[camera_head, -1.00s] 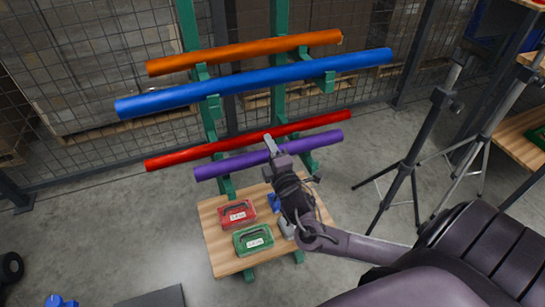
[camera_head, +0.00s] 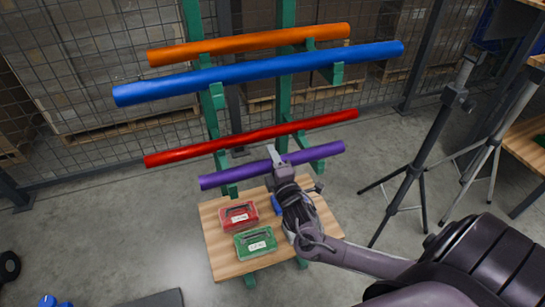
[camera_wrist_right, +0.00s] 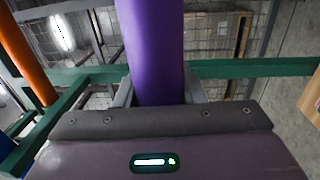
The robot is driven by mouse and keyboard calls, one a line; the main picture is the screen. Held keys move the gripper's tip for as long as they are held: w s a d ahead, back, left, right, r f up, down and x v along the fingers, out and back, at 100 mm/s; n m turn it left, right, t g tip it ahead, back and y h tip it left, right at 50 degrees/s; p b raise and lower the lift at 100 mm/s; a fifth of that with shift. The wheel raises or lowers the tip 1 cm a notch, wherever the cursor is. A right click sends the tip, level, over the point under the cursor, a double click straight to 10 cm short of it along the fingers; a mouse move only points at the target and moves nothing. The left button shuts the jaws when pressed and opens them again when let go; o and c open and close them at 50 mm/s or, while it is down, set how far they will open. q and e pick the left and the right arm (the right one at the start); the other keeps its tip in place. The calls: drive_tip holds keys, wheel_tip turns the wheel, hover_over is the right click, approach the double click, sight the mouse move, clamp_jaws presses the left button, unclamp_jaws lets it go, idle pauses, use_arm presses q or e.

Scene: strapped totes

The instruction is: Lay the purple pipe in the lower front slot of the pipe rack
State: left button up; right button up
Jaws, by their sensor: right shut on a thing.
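The purple pipe (camera_head: 238,174) lies roughly level at the front of the green pipe rack (camera_head: 217,122), in front of and slightly below the red pipe (camera_head: 250,138). My right gripper (camera_head: 277,160) is shut on the purple pipe near its middle. In the right wrist view the purple pipe (camera_wrist_right: 155,50) runs between the fingers, with green rack bars (camera_wrist_right: 250,68) to both sides. Whether the pipe rests on the lower arms or hangs just above them I cannot tell. My left gripper is not in view.
A blue pipe (camera_head: 260,73) and an orange pipe (camera_head: 250,43) lie on the upper arms. A wooden board (camera_head: 222,262) below holds a red case (camera_head: 239,216) and a green case (camera_head: 256,243). Black tripod stands (camera_head: 420,160) stand at the right.

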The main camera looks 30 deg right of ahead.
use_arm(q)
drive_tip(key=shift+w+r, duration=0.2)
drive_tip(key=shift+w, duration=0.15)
use_arm(e)
drive_tip(key=shift+f, duration=0.25)
drive_tip(key=o, duration=1.2)
drive_tip(key=shift+o, duration=0.4)
drive_tip(key=shift+f, duration=0.1)
